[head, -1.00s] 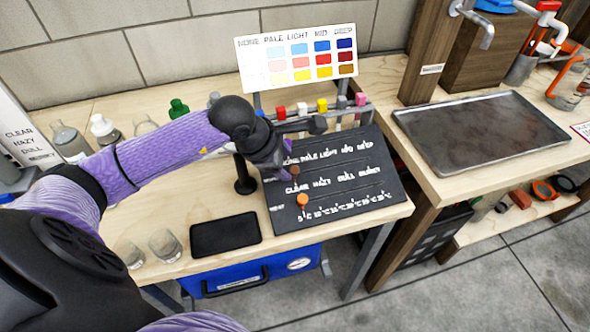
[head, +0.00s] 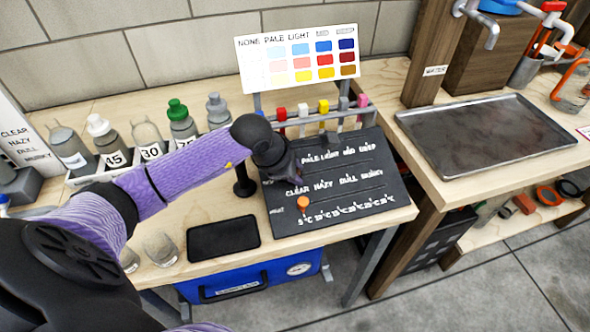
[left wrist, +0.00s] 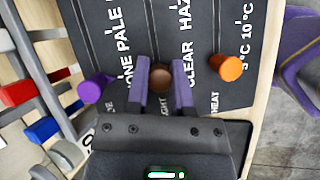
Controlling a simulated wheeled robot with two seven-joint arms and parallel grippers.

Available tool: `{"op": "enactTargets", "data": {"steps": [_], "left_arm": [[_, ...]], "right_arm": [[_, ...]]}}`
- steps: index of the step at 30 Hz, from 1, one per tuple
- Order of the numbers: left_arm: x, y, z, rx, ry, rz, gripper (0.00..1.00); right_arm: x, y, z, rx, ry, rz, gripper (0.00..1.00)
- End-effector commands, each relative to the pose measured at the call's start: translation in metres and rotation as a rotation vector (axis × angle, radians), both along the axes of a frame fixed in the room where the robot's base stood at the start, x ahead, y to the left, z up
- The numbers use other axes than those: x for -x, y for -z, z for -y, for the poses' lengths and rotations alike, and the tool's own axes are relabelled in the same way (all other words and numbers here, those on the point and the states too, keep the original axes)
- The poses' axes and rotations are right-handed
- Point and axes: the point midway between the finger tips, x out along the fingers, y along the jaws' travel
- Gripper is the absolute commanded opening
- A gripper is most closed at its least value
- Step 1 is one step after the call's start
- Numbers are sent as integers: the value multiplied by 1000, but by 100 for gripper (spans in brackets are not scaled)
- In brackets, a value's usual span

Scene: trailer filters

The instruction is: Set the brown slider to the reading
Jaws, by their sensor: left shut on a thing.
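The dark slider board (head: 350,215) lies tilted on the bench, with rows of white words and a scale. The brown slider (left wrist: 158,75) shows in the left wrist view at the left end of its row, short of the word CLEAR. My left gripper (left wrist: 162,72) is shut on it, one finger on each side. In the head view my left gripper (head: 278,165) hides the brown slider. The orange slider (head: 303,202) is at the left end of the lowest row. The purple slider (left wrist: 93,90) stands at the start of the top row.
A colour chart (head: 297,58) stands behind the board, above a rack of coloured-cap tubes (head: 322,112). Labelled bottles (head: 105,140) stand at left. A black pad (head: 223,238) lies left of the board. A metal tray (head: 485,133) is on the right bench.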

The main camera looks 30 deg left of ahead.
Motion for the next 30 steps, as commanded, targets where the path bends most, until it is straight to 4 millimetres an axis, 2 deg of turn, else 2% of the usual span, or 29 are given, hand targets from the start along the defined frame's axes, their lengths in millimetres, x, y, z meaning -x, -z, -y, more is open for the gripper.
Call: {"op": "enactTargets", "data": {"steps": [30], "left_arm": [[0,0,0,0,0,0,0]], "right_arm": [[7,0,0,0,2,-12,59]]}}
